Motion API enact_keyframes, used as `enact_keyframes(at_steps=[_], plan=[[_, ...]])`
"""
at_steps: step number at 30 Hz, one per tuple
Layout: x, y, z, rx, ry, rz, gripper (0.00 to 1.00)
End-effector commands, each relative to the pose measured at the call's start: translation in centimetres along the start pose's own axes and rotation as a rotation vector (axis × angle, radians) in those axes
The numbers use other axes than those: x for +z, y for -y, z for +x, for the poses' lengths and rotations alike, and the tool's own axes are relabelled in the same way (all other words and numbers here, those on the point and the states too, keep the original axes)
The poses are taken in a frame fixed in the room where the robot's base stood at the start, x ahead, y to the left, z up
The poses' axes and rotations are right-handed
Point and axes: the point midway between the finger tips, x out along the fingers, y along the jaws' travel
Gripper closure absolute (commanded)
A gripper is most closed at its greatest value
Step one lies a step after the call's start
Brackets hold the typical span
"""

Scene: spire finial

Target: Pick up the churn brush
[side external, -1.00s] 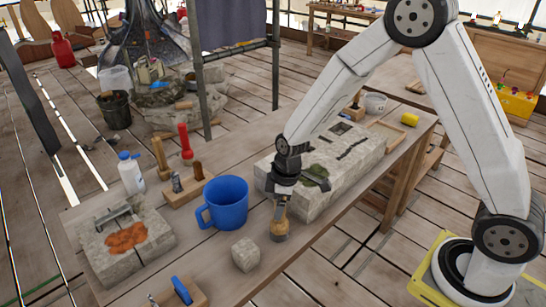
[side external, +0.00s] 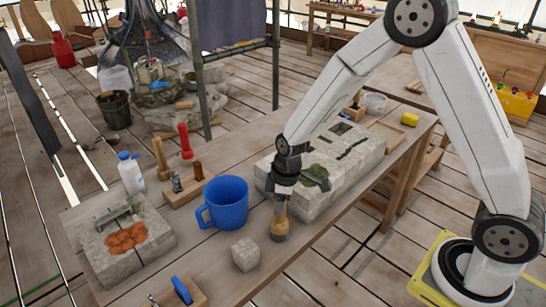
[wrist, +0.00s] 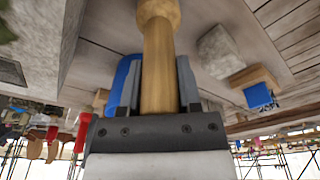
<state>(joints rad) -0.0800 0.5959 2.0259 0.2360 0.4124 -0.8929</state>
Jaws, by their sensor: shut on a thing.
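The churn brush (side external: 280,226) stands upright near the front edge of the wooden table, with a pale wooden handle and a darker lower end. My gripper (side external: 282,196) is above it, pointing down, shut on the upper part of the handle. In the wrist view the wooden handle (wrist: 158,65) runs between the two fingers of my gripper (wrist: 161,85). The brush's lower end is at the table surface in the side view; I cannot tell whether it touches. The top of the handle is hidden by the gripper.
A blue mug (side external: 226,203) stands left of the brush, and a small stone cube (side external: 245,254) lies in front. A large stone block (side external: 345,175) is close behind and right. A wooden block with a blue piece (side external: 180,291) is at the front edge.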

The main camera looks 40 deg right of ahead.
Motion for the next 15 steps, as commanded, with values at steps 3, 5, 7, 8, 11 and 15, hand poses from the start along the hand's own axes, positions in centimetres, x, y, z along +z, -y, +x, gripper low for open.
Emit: enact_keyframes(at_steps=[3,5,7,8,11,15], plan=[[-0.1,0.0,-0.1,0.001,-0.001,0.0,1.0],[-0.1,0.0,-0.2,0.001,-0.001,0.0,1.0],[-0.1,0.0,-0.4,0.001,-0.002,0.0,1.0],[-0.1,0.0,-0.5,0.001,-0.002,0.0,1.0],[-0.2,-0.1,-1.1,0.002,-0.003,-0.001,1.0],[-0.5,-0.1,-2.4,0.002,-0.003,-0.001,1.0]])
